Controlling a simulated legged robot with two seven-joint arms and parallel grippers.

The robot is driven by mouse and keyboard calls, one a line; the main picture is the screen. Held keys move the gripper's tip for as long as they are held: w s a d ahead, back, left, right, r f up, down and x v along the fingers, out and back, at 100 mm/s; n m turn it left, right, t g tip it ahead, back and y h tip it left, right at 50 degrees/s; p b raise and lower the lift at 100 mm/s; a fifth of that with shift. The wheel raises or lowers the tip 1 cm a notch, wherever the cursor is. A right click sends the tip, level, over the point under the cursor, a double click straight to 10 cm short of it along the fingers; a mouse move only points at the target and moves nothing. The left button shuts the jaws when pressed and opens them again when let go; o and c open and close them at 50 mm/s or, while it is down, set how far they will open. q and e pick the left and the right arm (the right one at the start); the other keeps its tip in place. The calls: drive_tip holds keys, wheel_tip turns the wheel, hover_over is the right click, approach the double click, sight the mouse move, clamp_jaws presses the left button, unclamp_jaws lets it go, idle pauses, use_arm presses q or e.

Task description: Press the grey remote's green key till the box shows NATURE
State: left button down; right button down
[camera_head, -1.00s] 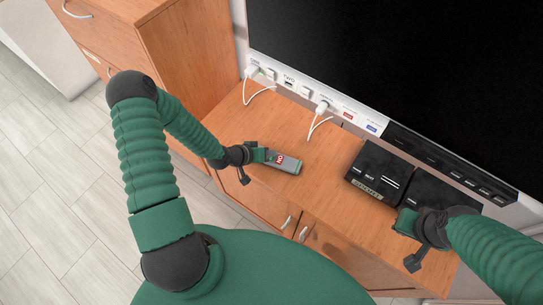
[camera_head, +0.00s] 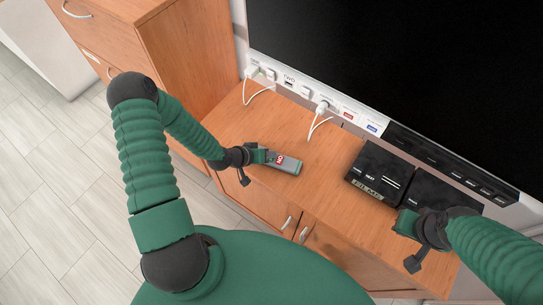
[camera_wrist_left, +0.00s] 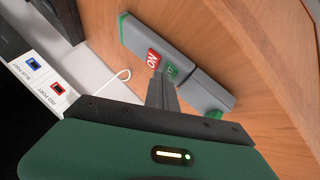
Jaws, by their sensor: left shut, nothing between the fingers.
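The grey remote (camera_head: 291,167) lies on the wooden cabinet top, with a red ON key. In the left wrist view the remote (camera_wrist_left: 205,92) also shows a green key (camera_wrist_left: 172,72), partly hidden by my fingers. My left gripper (camera_head: 264,156) is shut and empty, its fingertips at the remote's green key; I cannot tell whether they touch it. The black box (camera_head: 380,164) stands to the right, and its front display (camera_head: 367,189) reads FILMS. My right gripper (camera_head: 404,222) is in front of the boxes, and its jaws are unclear.
A second black box (camera_head: 428,191) stands beside the first. A large dark screen (camera_head: 400,70) rises behind, above a strip with sockets, plugs (camera_head: 321,107) and red and blue ports. A taller wooden cabinet (camera_head: 185,60) stands at the left. The cabinet top between remote and boxes is clear.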

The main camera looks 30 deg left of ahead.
use_arm(q)
drive_tip(key=shift+r+p, duration=0.75)
drive_tip(key=shift+r, duration=0.05)
drive_tip(key=shift+r, duration=0.1)
wheel_tip(320, 180, up, 5)
drive_tip(key=p, duration=0.4)
drive_tip(key=shift+s, duration=0.1)
idle(0.5)
